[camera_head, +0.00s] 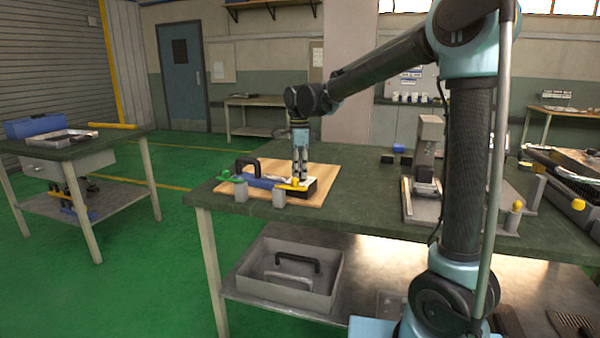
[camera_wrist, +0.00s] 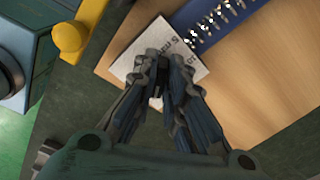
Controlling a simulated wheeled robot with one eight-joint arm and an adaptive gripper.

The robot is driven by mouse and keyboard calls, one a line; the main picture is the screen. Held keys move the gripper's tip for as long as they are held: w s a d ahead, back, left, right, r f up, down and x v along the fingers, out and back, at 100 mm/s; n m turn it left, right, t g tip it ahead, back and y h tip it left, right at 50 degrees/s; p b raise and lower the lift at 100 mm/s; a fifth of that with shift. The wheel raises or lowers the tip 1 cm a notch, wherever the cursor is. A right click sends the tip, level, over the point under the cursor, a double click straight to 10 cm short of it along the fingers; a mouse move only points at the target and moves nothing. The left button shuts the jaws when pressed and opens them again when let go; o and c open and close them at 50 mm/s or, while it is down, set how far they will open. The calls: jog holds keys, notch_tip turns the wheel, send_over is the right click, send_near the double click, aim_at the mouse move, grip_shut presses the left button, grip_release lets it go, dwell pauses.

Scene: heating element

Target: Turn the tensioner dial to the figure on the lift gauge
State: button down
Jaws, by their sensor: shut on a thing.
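My gripper (camera_head: 300,178) points down over the wooden board (camera_head: 326,178) on the green-topped bench. In the wrist view its fingers (camera_wrist: 163,76) are close together, shut on a small dark part, which I take to be the tensioner dial; the fingers hide most of it. Around them lies a white scale plate (camera_wrist: 128,67) with printed figures, partly covered; a 5 and a 10 seem to show. A blue bar (camera_wrist: 205,22) with shiny studs adjoins the plate. The blue tool body (camera_head: 262,183) also shows in the head view. I cannot make out a lift gauge reading.
A yellow part (camera_wrist: 68,38) and a blue-grey block (camera_wrist: 22,62) are left of the fingers. A black handle (camera_head: 246,162) rises behind the tool. A grey stand (camera_head: 428,150) is farther right. A grey bin (camera_head: 290,285) sits on the lower shelf. The bench between board and stand is mostly clear.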

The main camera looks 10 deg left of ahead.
aim_at(300, 172)
jog(key=c, duration=1.6)
grip_release()
jog(key=shift+c, duration=0.2)
jog(key=shift+r, duration=0.15)
notch_tip(300, 172, up, 12)
jog(key=shift+o, duration=0.5)
jog(key=shift+f, duration=0.2)
